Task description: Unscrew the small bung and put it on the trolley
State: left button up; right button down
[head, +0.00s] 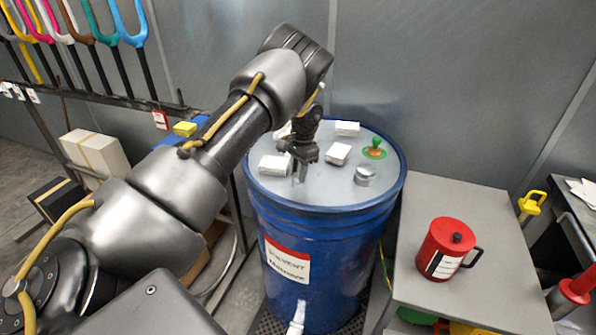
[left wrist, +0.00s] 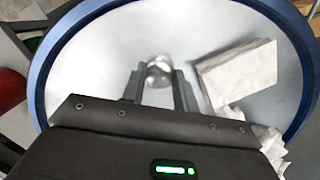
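The blue drum (head: 330,235) stands upright with a grey lid. My left gripper (head: 303,172) points down over the left part of the lid, with its fingertips close to the surface. In the left wrist view, a small round shiny metal bung (left wrist: 158,73) shows between the tips of my parted fingers (left wrist: 159,82). I cannot tell whether the fingers touch it. In the head view this bung is hidden by the gripper. The grey trolley (head: 425,295) stands right of the drum. My right gripper is not in view.
A larger metal cap (head: 365,176), a green and orange fitting (head: 375,150) and several white packs (head: 338,153) are on the lid. A red can (head: 447,249) stands on the trolley; its top is clear behind and left of the can.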

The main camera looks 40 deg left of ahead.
pick_arm(q)
jog(key=shift+o, duration=0.9)
